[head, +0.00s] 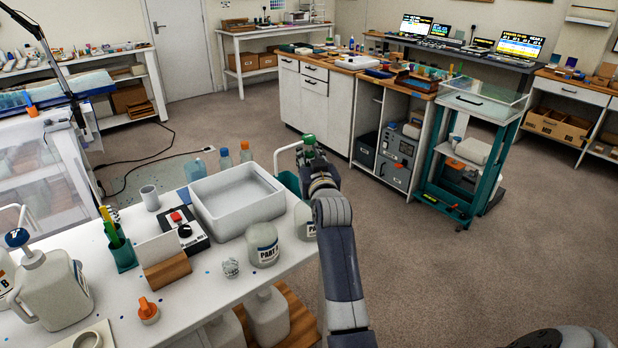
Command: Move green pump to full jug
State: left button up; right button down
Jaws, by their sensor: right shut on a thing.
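My right gripper (312,158) is shut on the green pump (309,140), at the right end of the white table. The pump's green top shows above the fingers; its lower part is hidden by the gripper. A whitish jug marked PART A (263,246) stands on the table, left of my right forearm, with no pump on it. A second jug (304,222) stands behind it, partly hidden by my arm. How full either jug is cannot be told. A white jug with a blue pump (54,290) stands at the left front. My left gripper is not in view.
A white tray (208,222) lies on the table (205,284) behind the jugs. Several bottles stand behind the tray. Open floor lies right.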

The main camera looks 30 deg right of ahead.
aim_at(309, 136)
notch_tip(309, 136, up, 8)
jog(key=shift+r, duration=0.15)
notch_tip(309, 136, up, 11)
jog(key=p, duration=1)
jog(key=shift+p, duration=0.3)
